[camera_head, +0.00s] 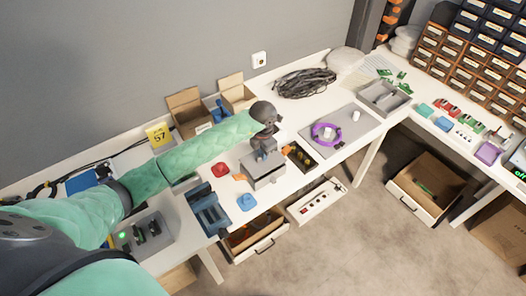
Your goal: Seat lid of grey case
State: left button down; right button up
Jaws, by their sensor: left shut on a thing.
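The grey case (267,182) stands on the white bench, just right of the blue fixture. Its grey lid (251,166) shows at the top of the case, below my left gripper. My left arm comes in from the left, and my left gripper (262,154) points down over the case, shut on the lid. The fingers hide part of the lid. At this size I cannot tell whether a gap lies between lid and case. My right gripper is not in view.
A blue fixture (209,210), a red piece (220,170) and a blue piece (247,202) lie left of the case. A black tray (300,157) is close on its right. Open cartons (188,112) stand behind. A grey mat (346,142) holds a purple ring (314,134).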

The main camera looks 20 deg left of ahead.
pick_arm(q)
jog(key=shift+f, duration=0.15)
jog(key=shift+f+b, duration=0.5)
jog(key=shift+s+f+b, duration=0.1)
jog(key=shift+f+b, duration=0.2)
